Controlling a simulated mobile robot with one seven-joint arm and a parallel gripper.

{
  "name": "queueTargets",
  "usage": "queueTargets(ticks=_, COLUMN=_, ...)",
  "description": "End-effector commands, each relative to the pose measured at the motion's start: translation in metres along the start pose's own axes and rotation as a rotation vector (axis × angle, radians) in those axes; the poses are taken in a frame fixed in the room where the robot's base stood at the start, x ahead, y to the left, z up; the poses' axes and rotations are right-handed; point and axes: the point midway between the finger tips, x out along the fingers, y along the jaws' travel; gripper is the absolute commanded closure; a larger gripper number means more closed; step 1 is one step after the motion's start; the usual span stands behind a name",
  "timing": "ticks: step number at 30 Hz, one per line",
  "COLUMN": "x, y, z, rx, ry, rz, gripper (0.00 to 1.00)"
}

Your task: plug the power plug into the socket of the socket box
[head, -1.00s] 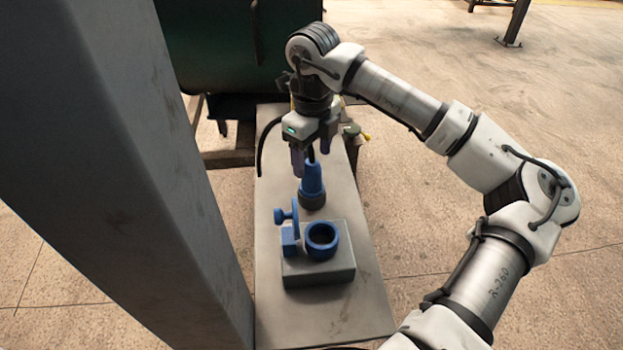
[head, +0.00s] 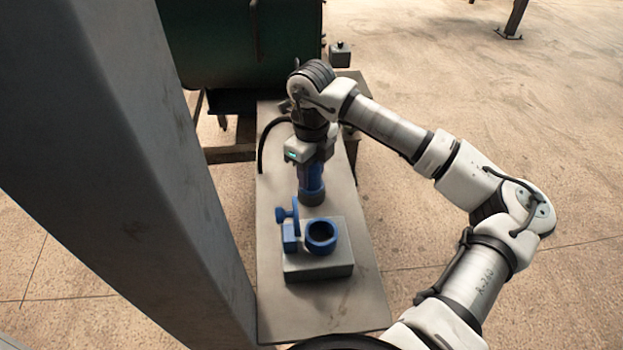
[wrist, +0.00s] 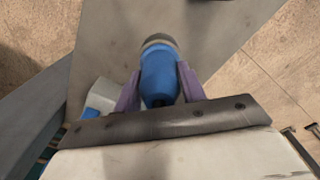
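The power plug (head: 312,178), a blue body with a dark lower end, stands upright on the bench behind the socket box. It also shows in the wrist view (wrist: 160,75). My gripper (head: 312,165) is lowered over the plug's upper part, with its purple fingers on either side, seen in the wrist view (wrist: 160,80). The fingers look very close to the plug; I cannot tell whether they press on it. The socket box (head: 318,268) is a grey block bearing a round blue socket (head: 320,235) with a dark opening, and a blue bracket with a knob (head: 289,228) left of it.
The narrow grey bench (head: 325,318) is bare in front of the box. A black cable (head: 264,145) curves behind my gripper. A grey pillar (head: 130,150) stands close on the left. A green tank (head: 240,45) is behind the bench, with a small grey box (head: 340,55) nearby.

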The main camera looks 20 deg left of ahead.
Motion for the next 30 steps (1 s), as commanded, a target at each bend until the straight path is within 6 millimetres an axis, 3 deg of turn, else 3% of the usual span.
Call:
queueTargets(ticks=1, x=0.0, y=0.0, z=0.0, rx=0.0, ry=0.0, rz=0.0, gripper=0.67)
queueTargets(ticks=6, x=-0.001, y=0.0, z=0.0, rx=0.0, ry=0.0, rz=0.0, gripper=0.87)
queueTargets(ticks=17, x=-0.007, y=0.0, z=0.0, rx=0.0, ry=0.0, rz=-0.001, gripper=0.87)
queueTargets(ticks=23, x=-0.032, y=0.0, z=0.001, rx=0.0, ry=-0.002, rz=-0.004, gripper=0.87)
queueTargets(ticks=30, x=-0.088, y=-0.001, z=0.001, rx=0.001, ry=-0.002, rz=-0.006, gripper=0.87)
